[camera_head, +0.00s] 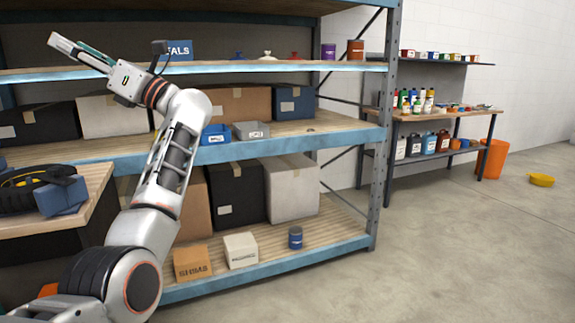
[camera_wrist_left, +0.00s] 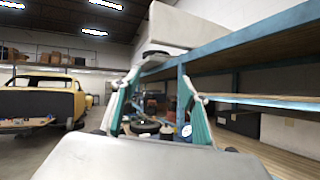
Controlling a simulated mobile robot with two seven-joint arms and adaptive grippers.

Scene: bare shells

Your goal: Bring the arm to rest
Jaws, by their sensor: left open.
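My left arm rises from the lower left in the head view. Its gripper (camera_head: 68,45) is raised in front of the upper shelf of the blue rack, pointing up and to the left. In the left wrist view, the two teal fingers of the gripper (camera_wrist_left: 160,88) stand apart with nothing between them, so it is open and empty. It seems clear of the shelf boards, though the exact gap is hard to judge. My right gripper is in neither view.
The blue shelf rack (camera_head: 345,137) holds boxes, a blue bin (camera_head: 215,134) and a grey bin (camera_head: 251,130). A wooden-topped bench (camera_head: 97,187) is close at left. Shelves with bottles, an orange bin (camera_head: 492,159) and a yellow bowl (camera_head: 541,180) are at right. The floor there is mostly clear.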

